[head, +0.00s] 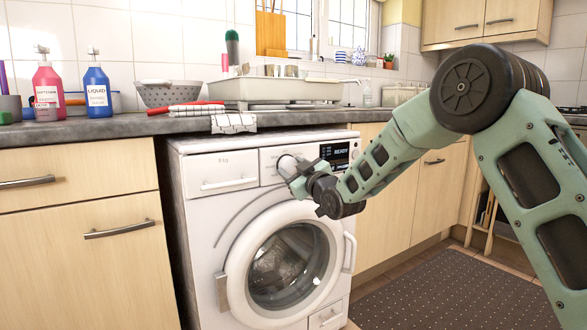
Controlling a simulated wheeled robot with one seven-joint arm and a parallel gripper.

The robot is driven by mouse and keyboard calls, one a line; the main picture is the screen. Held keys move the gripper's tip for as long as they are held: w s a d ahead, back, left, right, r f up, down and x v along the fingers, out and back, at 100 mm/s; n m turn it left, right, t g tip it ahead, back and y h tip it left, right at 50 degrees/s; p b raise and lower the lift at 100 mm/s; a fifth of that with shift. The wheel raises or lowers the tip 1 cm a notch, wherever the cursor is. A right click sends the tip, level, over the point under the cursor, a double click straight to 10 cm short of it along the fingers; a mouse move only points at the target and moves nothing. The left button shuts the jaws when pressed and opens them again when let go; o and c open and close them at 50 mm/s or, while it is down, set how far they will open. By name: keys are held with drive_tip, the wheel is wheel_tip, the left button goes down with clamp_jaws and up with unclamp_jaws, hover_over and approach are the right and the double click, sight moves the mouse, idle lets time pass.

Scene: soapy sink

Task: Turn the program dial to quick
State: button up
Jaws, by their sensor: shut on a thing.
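The white washing machine (208,240) stands under the counter, its round door (237,270) shut. Its program dial (286,162) is on the top panel, left of a small dark display (335,153) that reads "READY". My gripper (290,172) is at the dial, shut on it, with the arm reaching in from the right. The gripper and wrist hide part of the dial, and I cannot read which program it points to. A detergent drawer (220,175) is closed to the left of the dial.
The counter edge (110,127) runs above the machine, and a checked cloth (234,124) hangs over it. Pink (47,92) and blue (97,92) bottles, a colander (169,94) and a sink (275,90) are on top. A dark mat (450,290) lies on the floor at right.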

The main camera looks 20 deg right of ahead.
drive_tip(key=m, duration=0.4)
drive_tip(key=shift+d+h+p, duration=0.1)
drive_tip(key=shift+h+p, duration=0.3)
drive_tip(key=shift+f+m+h+p, duration=0.1)
drive_tip(key=shift+m+h+p, duration=0.25)
drive_tip(key=shift+m, duration=1.45)
drive_tip(key=o, duration=1)
drive_tip(key=shift+s, duration=0.1)
drive_tip(key=shift+s, duration=0.25)
drive_tip(key=p+v, duration=0.3)
drive_tip(key=v, duration=1.3)
drive_tip(key=shift+s+d, duration=0.1)
drive_tip(key=shift+s, duration=0.3)
